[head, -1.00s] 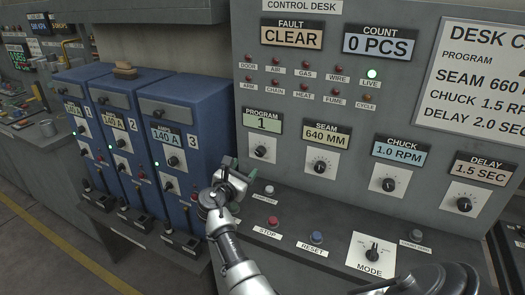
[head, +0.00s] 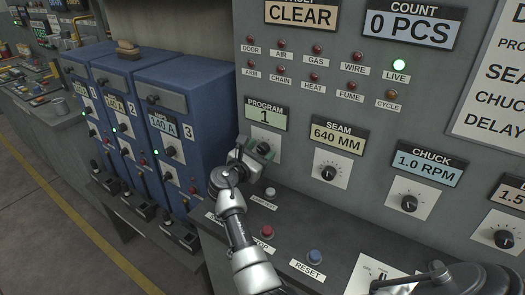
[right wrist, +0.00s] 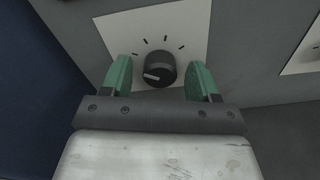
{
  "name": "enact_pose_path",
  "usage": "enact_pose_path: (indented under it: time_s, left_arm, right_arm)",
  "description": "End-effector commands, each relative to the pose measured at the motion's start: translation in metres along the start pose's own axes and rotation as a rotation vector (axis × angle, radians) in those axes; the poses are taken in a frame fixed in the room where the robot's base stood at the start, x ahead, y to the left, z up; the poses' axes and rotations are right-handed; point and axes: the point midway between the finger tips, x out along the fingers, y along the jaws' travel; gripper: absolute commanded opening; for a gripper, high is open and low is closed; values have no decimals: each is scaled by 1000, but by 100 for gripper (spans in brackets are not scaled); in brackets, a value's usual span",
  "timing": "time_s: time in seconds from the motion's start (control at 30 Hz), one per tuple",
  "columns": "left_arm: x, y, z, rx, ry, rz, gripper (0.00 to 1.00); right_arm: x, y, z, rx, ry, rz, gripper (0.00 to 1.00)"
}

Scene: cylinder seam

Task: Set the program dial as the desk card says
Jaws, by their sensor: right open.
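The program dial (right wrist: 160,68) is a black round knob on a white plate with tick marks; its white pointer line points left in the right wrist view. My right gripper (right wrist: 158,78) is open, its green fingers on either side of the knob; I cannot tell whether they touch it. In the head view the right gripper (head: 262,150) covers most of the dial, below the program display (head: 265,114), which reads 1. My left gripper is not in view.
Right of it are the seam dial (head: 328,172) at 640 MM and the chuck dial (head: 409,202) at 1.0 RPM. Below are a red stop button (head: 267,232) and a blue reset button (head: 314,256). Blue power units (head: 200,90) stand close on the left.

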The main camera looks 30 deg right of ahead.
Motion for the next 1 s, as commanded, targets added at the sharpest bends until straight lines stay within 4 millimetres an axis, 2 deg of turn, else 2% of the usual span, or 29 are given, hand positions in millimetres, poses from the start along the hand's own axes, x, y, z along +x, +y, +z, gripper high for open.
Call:
enact_pose_path:
  time_s: [0.1,0.4,0.43,0.73,1.0]
  left_arm:
    - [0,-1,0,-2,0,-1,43]
    - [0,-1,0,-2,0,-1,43]
    - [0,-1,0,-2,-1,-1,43]
    - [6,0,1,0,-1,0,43]
    - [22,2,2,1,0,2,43]
  right_arm:
    - [0,0,0,0,0,0,59]
    - [0,0,0,0,0,0,13]
    - [0,0,0,0,0,0,11]
    - [0,0,-2,49,0,1,11]
    - [0,-1,-3,221,-1,1,11]
